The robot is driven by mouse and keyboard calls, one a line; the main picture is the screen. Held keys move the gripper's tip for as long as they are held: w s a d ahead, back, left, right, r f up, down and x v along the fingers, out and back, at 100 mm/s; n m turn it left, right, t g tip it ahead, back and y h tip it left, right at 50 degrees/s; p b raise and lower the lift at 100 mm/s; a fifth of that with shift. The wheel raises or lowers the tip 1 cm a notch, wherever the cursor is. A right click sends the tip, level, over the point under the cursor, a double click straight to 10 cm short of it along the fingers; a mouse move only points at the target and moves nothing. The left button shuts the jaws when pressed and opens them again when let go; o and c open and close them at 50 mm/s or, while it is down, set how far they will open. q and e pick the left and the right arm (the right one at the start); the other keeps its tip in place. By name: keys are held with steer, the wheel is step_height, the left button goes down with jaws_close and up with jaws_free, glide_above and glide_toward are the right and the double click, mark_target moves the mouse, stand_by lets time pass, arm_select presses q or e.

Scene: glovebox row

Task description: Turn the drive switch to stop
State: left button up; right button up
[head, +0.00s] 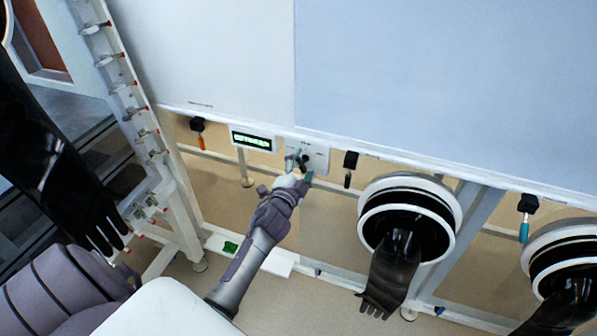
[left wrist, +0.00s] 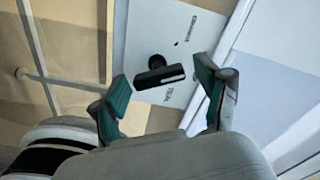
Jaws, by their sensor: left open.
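The drive switch is a black knob with a pale line along its bar, on a white plate (head: 319,157) below the cabinet edge. In the left wrist view the knob (left wrist: 160,76) stands out from the plate (left wrist: 150,32), with small lettering beside it. My left gripper (head: 300,171) is open in front of the plate and partly hides the knob in the head view. In the left wrist view its green-padded fingers (left wrist: 164,92) stand on either side of the knob, with gaps showing. My right gripper is not in view.
A green-lit display (head: 252,140) sits left of the switch plate. Glove ports (head: 449,205) with hanging black gloves (head: 385,280) are to the right. An orange-handled item (head: 201,141) and a teal one (head: 524,231) hang from black clips. Another black glove (head: 85,215) hangs at far left.

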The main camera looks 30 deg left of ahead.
arm_select(q)
steer(key=v, duration=1.1)
steer(key=shift+s, duration=0.4)
steer(key=shift+f, duration=0.15)
